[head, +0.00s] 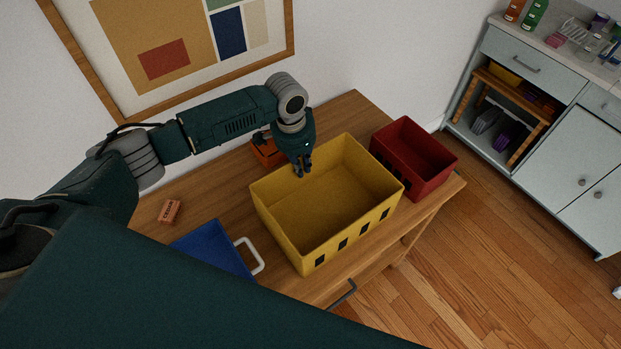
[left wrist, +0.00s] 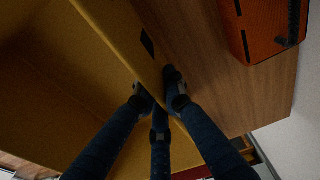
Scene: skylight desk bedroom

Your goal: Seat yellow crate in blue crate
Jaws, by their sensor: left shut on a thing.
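The yellow crate (head: 330,205) is an open box with dark slots along its side, at the middle of the wooden desk. I cannot tell whether its base touches the desk. My left gripper (head: 302,169) is shut on its far rim, which also shows between the fingers in the left wrist view (left wrist: 112,48). The crate is empty. The blue crate (head: 212,248) is at the lower left of the head view, with a white handle on its right side. My own body hides much of it. My right gripper is not in view.
A red crate (head: 418,165) stands close to the right of the yellow crate. An orange object (head: 266,152) is behind my left gripper. A small orange-brown block (head: 170,211) lies on the desk (head: 205,200) at left. A grey cabinet (head: 540,130) stands beyond the floor at right.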

